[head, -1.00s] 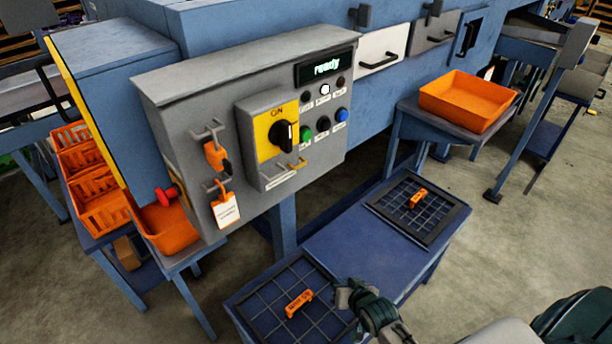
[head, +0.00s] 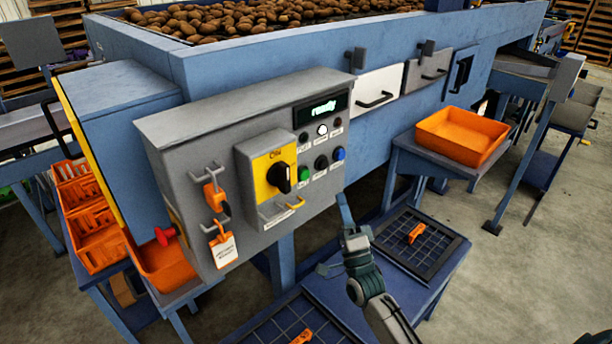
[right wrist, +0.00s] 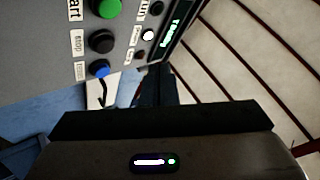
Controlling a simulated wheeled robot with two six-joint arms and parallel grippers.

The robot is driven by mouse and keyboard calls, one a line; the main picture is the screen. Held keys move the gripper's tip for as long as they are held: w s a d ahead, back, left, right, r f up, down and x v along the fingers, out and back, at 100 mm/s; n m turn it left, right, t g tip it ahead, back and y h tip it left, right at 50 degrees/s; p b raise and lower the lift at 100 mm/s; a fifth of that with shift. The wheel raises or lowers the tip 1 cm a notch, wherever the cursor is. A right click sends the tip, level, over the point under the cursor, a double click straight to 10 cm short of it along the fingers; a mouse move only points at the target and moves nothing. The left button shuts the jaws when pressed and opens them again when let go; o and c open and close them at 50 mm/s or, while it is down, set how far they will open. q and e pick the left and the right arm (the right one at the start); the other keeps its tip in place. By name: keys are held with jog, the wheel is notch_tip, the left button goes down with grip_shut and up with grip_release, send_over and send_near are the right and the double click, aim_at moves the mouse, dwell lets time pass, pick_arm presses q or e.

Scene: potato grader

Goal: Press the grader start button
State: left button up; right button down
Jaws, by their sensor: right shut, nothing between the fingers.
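The green start button (head: 304,174) is on the lower part of the grey control panel (head: 215,110), right of the yellow switch plate. In the right wrist view the green button (right wrist: 106,8) is at the top edge, partly cut off, beside its "start" label. A black stop button (head: 321,163) and a blue reset button (head: 338,154) sit beside it. My right gripper (head: 342,200) is shut and empty, below and right of the buttons, apart from the green one. Its dark fingers (right wrist: 155,88) also show in the right wrist view. My left gripper is out of view.
The panel's display (head: 321,108) reads "ready". A black rotary switch (head: 279,177) and hanging orange lock and tag (head: 223,248) are left of the buttons. A blue table (head: 325,290) with black grid trays is below. An orange bin (head: 462,135) stands right.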

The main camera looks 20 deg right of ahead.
aim_at(304, 175)
dwell(0.3)
jog(key=w+a+b, duration=0.3)
jog(key=w, duration=0.5)
jog(key=shift+w+b, duration=0.15)
jog(key=shift+b, duration=0.25)
dwell(1.8)
jog(key=shift+w+a+b, duration=0.15)
jog(key=shift+w+b, duration=0.25)
